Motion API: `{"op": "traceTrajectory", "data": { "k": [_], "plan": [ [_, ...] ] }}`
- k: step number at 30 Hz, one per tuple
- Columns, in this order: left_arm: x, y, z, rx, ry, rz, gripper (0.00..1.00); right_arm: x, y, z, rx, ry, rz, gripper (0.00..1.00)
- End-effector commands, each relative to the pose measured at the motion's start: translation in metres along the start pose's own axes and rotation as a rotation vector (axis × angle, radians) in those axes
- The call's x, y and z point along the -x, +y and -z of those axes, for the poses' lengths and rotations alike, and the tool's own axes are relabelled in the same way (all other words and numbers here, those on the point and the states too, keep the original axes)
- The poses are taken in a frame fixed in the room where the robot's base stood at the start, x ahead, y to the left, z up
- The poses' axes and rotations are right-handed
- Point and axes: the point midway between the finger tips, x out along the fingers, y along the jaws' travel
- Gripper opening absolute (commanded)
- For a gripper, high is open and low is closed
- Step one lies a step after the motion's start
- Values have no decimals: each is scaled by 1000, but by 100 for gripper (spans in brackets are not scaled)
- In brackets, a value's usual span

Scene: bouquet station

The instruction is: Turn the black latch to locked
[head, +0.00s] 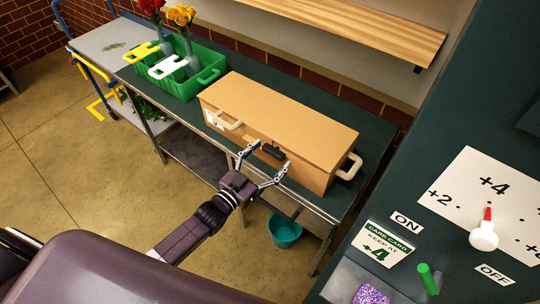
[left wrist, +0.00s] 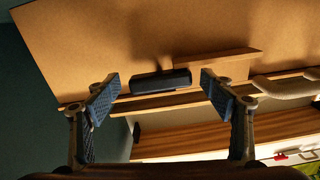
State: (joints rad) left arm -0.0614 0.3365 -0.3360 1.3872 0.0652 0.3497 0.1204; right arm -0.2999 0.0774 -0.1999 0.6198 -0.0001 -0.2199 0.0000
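The black latch (head: 273,152) is a small dark bar on the front of a long tan box (head: 290,115). In the left wrist view the latch (left wrist: 161,83) lies lengthwise along the box's edge, between my fingertips and beyond them. My left gripper (head: 266,165) is open in front of the box, its two fingers spread to either side of the latch. In the left wrist view the open left gripper (left wrist: 160,92) shows blue finger pads with nothing held between them. I cannot tell whether the fingers touch the box. My right gripper is not in view.
The box has pale handles (head: 348,167) and stands on a dark green table (head: 210,108). A green crate (head: 190,80) with flower vases is to its left. A teal bucket (head: 284,231) sits below. A dial panel (head: 490,205) is at the right.

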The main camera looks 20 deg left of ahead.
Motion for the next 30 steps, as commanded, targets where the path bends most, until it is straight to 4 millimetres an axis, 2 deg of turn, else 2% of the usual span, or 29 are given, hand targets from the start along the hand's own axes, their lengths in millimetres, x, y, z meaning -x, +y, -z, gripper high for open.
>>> {"op": "traceTrajectory", "data": {
  "k": [8, 11, 21, 25, 30],
  "plan": [
    [6, 0, 0, 0, 1, 0, 75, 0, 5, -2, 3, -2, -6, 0],
    [19, 0, -1, 0, -1, 0, 75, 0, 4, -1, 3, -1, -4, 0],
    [87, 0, -1, 1, -3, 0, 75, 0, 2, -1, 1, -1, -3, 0],
    [106, 0, -1, 1, -2, 0, 75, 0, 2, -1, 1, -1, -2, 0],
    [118, 0, 0, 0, 1, 0, 75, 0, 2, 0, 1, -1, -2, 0]
  ]
}}
